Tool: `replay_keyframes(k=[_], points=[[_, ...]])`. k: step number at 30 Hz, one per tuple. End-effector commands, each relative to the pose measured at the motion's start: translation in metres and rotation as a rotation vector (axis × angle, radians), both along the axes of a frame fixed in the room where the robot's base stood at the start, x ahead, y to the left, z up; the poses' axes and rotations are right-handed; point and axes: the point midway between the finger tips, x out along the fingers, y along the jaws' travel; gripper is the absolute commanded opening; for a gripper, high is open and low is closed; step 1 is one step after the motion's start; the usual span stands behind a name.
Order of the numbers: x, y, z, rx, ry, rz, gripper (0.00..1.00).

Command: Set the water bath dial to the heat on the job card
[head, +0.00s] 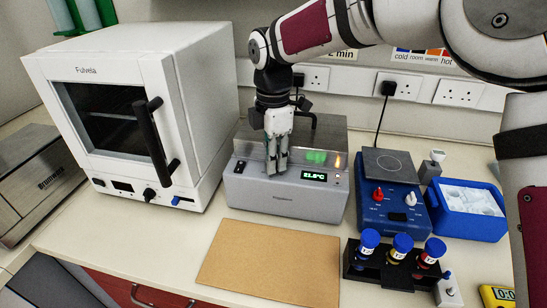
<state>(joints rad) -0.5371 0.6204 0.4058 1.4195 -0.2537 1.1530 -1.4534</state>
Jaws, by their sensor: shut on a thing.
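The water bath (258,198) is a grey box with a clear lid in the middle of the bench. Its small display (314,176) shows a green temperature in °C, with digits too small to read surely. My gripper (276,168) points down at the front panel, left of the display, with its fingers close together. It is shut on the dial, which the fingers hide. A card on the wall (424,56) shows a colour strip marked cold, room, warm and hot, and "min" at its left. My arm hides part of it.
A white oven (185,90) stands close on the left. A blue hotplate stirrer (374,215), a blue ice tray (470,228) and a black rack of capped tubes (381,276) are on the right. A bare brown board (268,262) lies in front.

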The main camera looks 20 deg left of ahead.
Motion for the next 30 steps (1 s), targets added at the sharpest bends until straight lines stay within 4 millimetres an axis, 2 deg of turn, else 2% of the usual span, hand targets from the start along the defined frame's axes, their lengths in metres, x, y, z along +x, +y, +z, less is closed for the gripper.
replay_keyframes(k=[6, 15, 30], points=[[0.0, -0.0006, 0.0003, -0.002, -0.001, -0.181, 0.0], [-0.0001, -0.0006, 0.0004, -0.001, 0.0, -0.351, 0.0], [-0.0001, -0.0007, 0.0002, -0.001, 0.0, -0.422, 0.0]])
